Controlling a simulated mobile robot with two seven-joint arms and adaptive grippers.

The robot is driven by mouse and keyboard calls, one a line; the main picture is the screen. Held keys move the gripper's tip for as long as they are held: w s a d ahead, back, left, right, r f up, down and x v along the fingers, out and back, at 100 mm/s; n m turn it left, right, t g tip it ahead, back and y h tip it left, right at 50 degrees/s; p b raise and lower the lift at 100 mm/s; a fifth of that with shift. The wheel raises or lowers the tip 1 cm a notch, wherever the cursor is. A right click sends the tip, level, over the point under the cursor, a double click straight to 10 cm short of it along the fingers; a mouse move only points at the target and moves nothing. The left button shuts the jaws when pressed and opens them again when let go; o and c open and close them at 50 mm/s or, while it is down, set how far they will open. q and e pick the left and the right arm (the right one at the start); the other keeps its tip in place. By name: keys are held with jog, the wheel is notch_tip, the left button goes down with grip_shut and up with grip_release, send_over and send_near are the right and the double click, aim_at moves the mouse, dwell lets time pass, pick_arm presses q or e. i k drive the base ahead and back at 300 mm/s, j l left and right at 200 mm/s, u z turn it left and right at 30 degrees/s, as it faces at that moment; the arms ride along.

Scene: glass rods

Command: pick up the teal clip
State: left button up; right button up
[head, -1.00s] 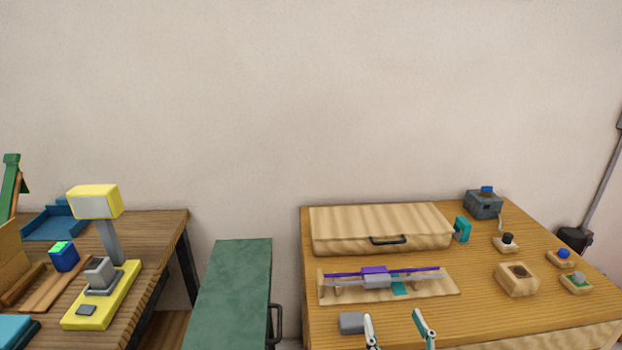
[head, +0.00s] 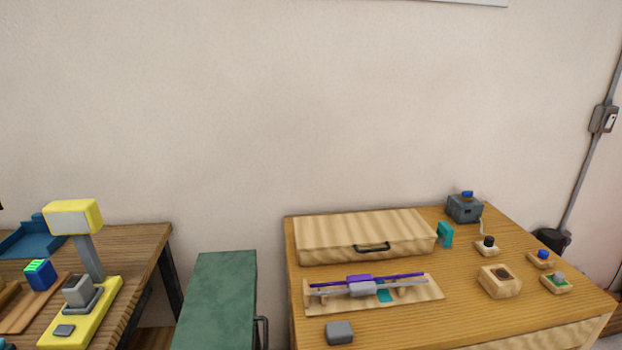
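A teal clip-like piece (head: 445,235) stands upright on the right wooden table, just off the right end of the wooden case. A flat teal patch (head: 384,296) lies on the wooden rack (head: 430,293), under the rods. I cannot tell for sure which of the two is the clip; the upright piece looks more like it. Neither of my grippers is in view.
The wooden case (head: 340,235) is closed. The rack holds purple and grey rods (head: 410,277). A grey block (head: 339,332) sits in front. Dark grey device (head: 464,208) and several small wooden blocks with knobs stand at right. A green cabinet (head: 218,300) stands left of the table.

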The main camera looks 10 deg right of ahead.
aim_at(444, 228)
jog(key=l+u, duration=0.1)
jog(key=l, duration=2.1)
